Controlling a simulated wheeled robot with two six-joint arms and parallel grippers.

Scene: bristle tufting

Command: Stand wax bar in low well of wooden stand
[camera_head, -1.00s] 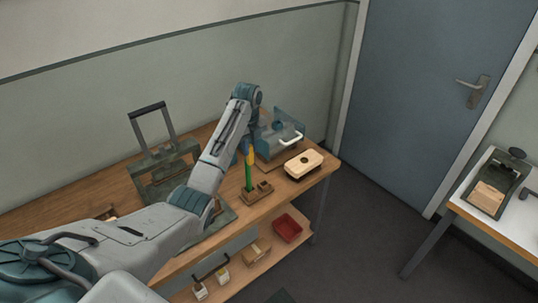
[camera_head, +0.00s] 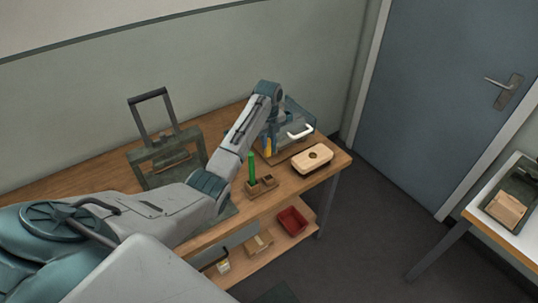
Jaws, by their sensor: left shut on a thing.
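The wooden stand (camera_head: 262,188) is a small brown block near the front edge of the workbench. A tall green bar (camera_head: 252,170) stands upright in its left part; a lower part with a dark opening is at its right. My left gripper (camera_head: 270,139) is behind the stand, pointing down and shut on a yellow-orange bar (camera_head: 268,147), seemingly the wax bar. The bar is roughly upright and apart from the stand. The arm partly hides the fingers. My right gripper is not in view.
A clear-sided box with a white handle (camera_head: 300,132) stands behind the gripper. A dark frame with a handle (camera_head: 165,150) stands at the left. A red tray (camera_head: 292,220) is on the lower shelf.

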